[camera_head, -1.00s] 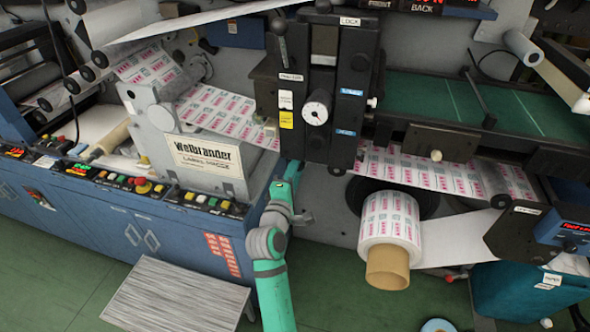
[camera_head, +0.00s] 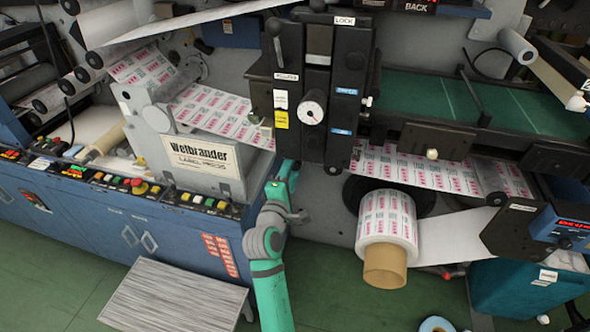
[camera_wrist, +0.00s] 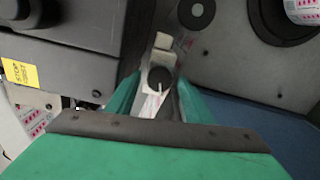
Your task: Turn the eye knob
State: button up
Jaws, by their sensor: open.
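In the wrist view a small dark round knob (camera_wrist: 160,80) with a white pointer mark sits on a pale metal bracket (camera_wrist: 163,42). It appears to be the eye knob. My gripper (camera_wrist: 157,92) is open, with one green finger on each side of the knob in the picture. I cannot tell whether the fingers touch it. In the head view the end of my green arm (camera_head: 285,175) reaches up beside the black head unit. The fingertips and the knob are not clearly visible there.
A black head unit (camera_head: 313,85) with a white dial (camera_head: 312,107) stands right above my arm. A printed label roll (camera_head: 387,220) is to the right. A yellow sticker (camera_wrist: 18,72) shows in the wrist view.

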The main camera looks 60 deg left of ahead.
jog(key=v, duration=1)
jog(key=shift+s+d, duration=0.2)
jog(key=shift+d, duration=0.15)
jog(key=shift+w, duration=0.1)
jog(key=w+d+f+m+t+h, duration=0.1)
jog(key=d+f+m+h, duration=0.1)
jog(key=d+f+m, duration=0.45)
jog(key=d+f+m+h, duration=0.2)
jog(key=d+f+m, duration=0.15)
jog(key=d, duration=0.65)
jog(key=w+d+f+m+t+h, duration=0.1)
jog(key=d+f+m+h, duration=0.1)
jog(key=d+f+m, duration=0.45)
jog(key=s+d+m+h, duration=0.3)
jog(key=s+d+m, duration=0.3)
jog(key=d, duration=0.7)
jog(key=s+d+r+m+h, duration=0.1)
jog(key=s+d+m+h, duration=0.2)
jog(key=d, duration=1)
jog(key=s+m, duration=0.3)
jog(key=s, duration=0.2)
jog(key=shift+r+t+h, duration=0.2)
jog(key=shift+t+h, duration=0.1)
jog(key=shift+h, duration=0.1)
